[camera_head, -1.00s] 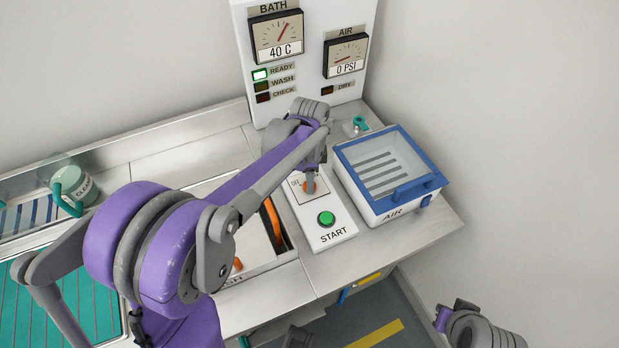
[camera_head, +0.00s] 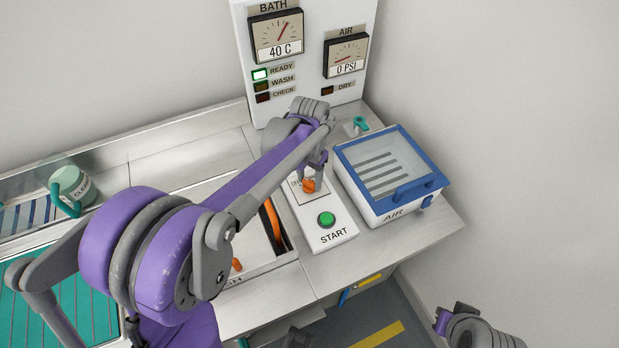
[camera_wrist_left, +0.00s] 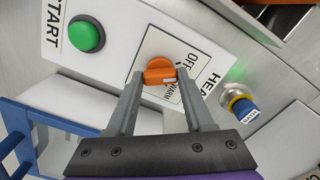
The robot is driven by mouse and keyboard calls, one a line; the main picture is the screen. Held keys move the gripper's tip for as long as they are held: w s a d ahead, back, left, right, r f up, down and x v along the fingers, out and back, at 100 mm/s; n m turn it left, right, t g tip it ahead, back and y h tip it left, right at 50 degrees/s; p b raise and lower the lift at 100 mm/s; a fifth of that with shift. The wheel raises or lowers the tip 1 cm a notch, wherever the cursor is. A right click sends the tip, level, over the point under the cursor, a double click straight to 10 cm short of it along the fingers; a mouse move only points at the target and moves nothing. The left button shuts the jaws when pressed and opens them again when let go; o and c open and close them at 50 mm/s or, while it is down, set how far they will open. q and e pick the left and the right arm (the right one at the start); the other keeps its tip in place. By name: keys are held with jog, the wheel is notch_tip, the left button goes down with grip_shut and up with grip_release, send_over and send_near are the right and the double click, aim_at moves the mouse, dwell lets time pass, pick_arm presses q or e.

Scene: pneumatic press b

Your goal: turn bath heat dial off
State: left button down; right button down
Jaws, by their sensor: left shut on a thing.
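The bath heat dial is an orange knob (camera_head: 309,186) on a white panel (camera_head: 335,234) with OFF and WARM markings. In the left wrist view the dial (camera_wrist_left: 158,73) sits between my left fingertips, with a small white mark on its lower edge. I cannot tell exactly which label the mark lines up with. My left gripper (camera_head: 311,172) is shut on the dial from above; it also shows in the left wrist view (camera_wrist_left: 159,76). A gripper part of my right arm (camera_head: 446,318) shows at the bottom right, away from the panel; its jaw state is unclear.
A green START button (camera_head: 326,219) is close in front of the dial. A blue-rimmed AIR box (camera_head: 436,178) stands to the right. A blue-and-yellow knob (camera_wrist_left: 243,106) is near the dial. The gauge panel (camera_head: 305,75) at the back reads 40 C, with READY lit green.

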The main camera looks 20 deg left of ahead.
aim_at(310, 181)
pick_arm(q)
jog(key=shift+n, duration=1.2)
jog(key=shift+c, duration=1.4)
grip_release()
jog(key=shift+r, duration=0.1)
notch_tip(310, 181, up, 11)
jog(key=shift+p, duration=0.4)
jog(key=shift+f, duration=0.2)
